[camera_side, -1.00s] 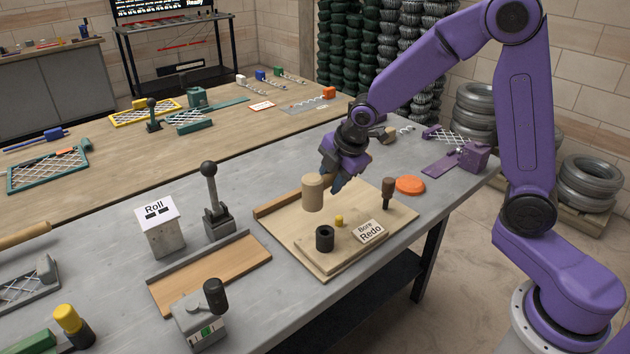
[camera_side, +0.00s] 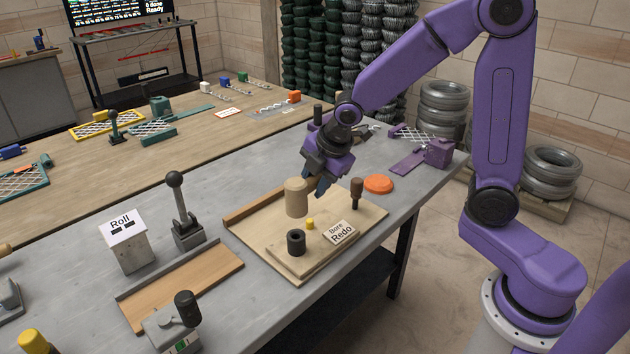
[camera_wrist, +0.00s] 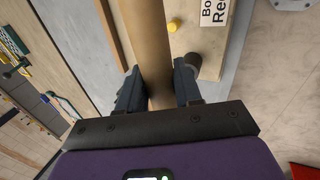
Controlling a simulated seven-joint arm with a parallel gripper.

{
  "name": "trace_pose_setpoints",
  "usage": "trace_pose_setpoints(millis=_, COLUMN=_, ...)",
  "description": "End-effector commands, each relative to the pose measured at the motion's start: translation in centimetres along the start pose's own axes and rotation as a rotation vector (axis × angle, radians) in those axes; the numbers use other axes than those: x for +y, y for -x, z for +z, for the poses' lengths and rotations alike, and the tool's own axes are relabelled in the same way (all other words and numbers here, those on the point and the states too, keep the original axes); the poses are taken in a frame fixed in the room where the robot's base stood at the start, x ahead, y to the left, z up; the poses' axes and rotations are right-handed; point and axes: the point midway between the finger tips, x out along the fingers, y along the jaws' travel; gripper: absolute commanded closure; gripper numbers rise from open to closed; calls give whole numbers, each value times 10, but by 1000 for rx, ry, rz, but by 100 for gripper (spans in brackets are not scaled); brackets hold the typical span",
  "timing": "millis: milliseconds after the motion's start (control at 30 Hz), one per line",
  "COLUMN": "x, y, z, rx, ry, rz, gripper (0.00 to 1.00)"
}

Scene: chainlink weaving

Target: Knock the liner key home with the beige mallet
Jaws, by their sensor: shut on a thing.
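My gripper (camera_side: 318,186) is shut on the handle of the beige mallet (camera_side: 296,197). The mallet's head hangs above the wooden board (camera_side: 357,228), apart from it in the side view. In the wrist view the mallet (camera_wrist: 146,40) runs up between the fingers (camera_wrist: 158,88). A black hollow cylinder (camera_side: 296,243) stands on the board, below the mallet head in the picture. A small yellow peg (camera_side: 310,223) stands just right of it; it also shows in the wrist view (camera_wrist: 174,26). I cannot tell for sure which piece is the liner key.
A brown-handled tool (camera_side: 356,190) stands upright at the board's right, near a "Bore Redo" sign (camera_side: 339,233). An orange disc (camera_side: 378,184) lies beyond it. A black-knobbed lever (camera_side: 182,205) and a "Roll" block (camera_side: 127,245) stand to the left.

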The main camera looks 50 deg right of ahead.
Motion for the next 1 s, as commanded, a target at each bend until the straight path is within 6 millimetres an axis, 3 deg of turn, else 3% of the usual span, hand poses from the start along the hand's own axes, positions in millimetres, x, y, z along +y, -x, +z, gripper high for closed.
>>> trace_pose_setpoints(millis=600, x=33, y=-13, z=71, rx=40, ry=78, rz=4, gripper=100)
trace_pose_setpoints(millis=1000, x=34, y=-13, z=74, rx=44, ry=85, rz=5, gripper=100)
